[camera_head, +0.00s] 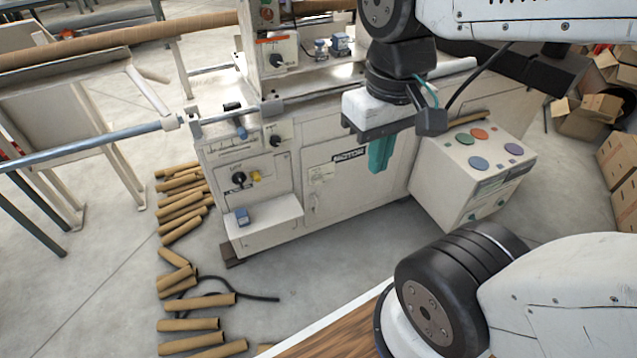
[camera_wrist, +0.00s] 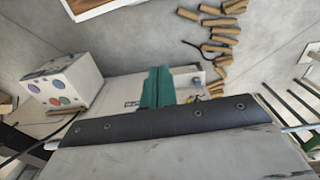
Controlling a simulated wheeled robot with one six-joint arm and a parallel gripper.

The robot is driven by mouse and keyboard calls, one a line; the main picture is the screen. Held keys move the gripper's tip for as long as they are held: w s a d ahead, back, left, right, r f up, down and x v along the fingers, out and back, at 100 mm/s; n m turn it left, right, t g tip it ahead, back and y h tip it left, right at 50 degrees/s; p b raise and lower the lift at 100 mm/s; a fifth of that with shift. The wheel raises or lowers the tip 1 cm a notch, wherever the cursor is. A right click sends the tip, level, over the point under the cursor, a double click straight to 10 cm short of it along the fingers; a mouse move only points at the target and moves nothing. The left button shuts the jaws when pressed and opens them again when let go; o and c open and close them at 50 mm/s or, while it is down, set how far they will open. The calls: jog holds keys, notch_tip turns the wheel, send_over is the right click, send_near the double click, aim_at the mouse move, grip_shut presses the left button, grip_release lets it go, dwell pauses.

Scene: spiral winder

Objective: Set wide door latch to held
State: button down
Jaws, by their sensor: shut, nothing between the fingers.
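The winder's cream cabinet has a wide door (camera_head: 345,195) with a dark "MOTOR" label in the head view. A small pale latch or handle (camera_head: 313,203) sits near the door's left edge; its setting is too small to tell. My gripper (camera_head: 380,168) has teal fingers, shut and empty, pointing down in front of the upper right part of the door. It appears apart from the latch, to its right and higher in the picture. In the wrist view the teal fingers (camera_wrist: 158,82) are together and cover part of the cabinet; the latch cannot be made out there.
A control box (camera_head: 474,165) with coloured round buttons stands right of the door. Left of the door is a panel with knobs and a yellow part (camera_head: 257,176), above a ledge (camera_head: 265,222). Cardboard tubes (camera_head: 195,325) lie on the floor at left. Floor before the door is clear.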

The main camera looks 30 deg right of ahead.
jog(key=w+d+f+m+g, duration=0.1)
jog(key=w+d+f, duration=0.3)
jog(key=w+f, duration=0.55)
jog(key=w+d+f+g, duration=0.1)
jog(key=w+d+f, duration=0.45)
jog(key=f, duration=0.75)
jog(key=w+d+f+t, duration=0.2)
jog(key=w+f+t, duration=0.15)
jog(key=f, duration=0.75)
jog(key=w+d+f+t, duration=0.15)
jog(key=w+f, duration=0.35)
jog(key=f, duration=0.6)
jog(key=w+d+f+t, duration=0.2)
jog(key=w+f+t, duration=0.15)
jog(key=f, duration=0.85)
jog(key=w+r+t+h, duration=0.1)
jog(key=w+r+t, duration=0.6)
jog(key=w+t, duration=0.1)
jog(key=shift+w+d+h, duration=0.25)
jog(key=shift+w+h, duration=0.05)
jog(key=shift+w, duration=0.4)
jog(key=shift+r+t, duration=0.1)
jog(key=shift+t, duration=0.15)
